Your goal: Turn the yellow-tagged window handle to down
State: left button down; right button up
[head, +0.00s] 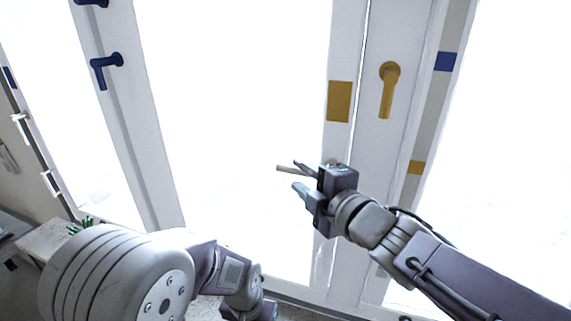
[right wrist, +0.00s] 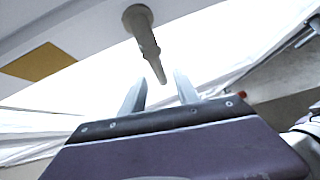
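The yellow tag (head: 340,101) is a square on the white window frame. Just below it is a tan handle (head: 285,169), whose lever points left, roughly level, in the head view. My right gripper (head: 302,180) is at this handle, with its two fingers apart. It partly hides the lever and its base. In the right wrist view the handle (right wrist: 146,42) runs from its round base toward the gap between the open fingertips (right wrist: 160,78), and the tag (right wrist: 38,65) is at left. I cannot tell whether the fingers touch the lever. My left gripper's fingers do not show.
A yellow handle (head: 388,92) points down on the neighbouring frame to the right. A blue handle (head: 103,70) is on the left frame. A green plant (head: 80,226) stands at the lower left.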

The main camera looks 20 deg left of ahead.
aim_at(288, 166)
jog(key=p+x, duration=0.1)
jog(key=x, duration=0.6)
jog(key=shift+w+f, duration=0.15)
jog(key=shift+w, duration=0.1)
jog(key=shift+s+d, duration=0.25)
jog(key=shift+s, duration=0.15)
jog(key=shift+w+a, duration=0.15)
jog(key=shift+w, duration=0.05)
grip_shut()
dwell(0.4)
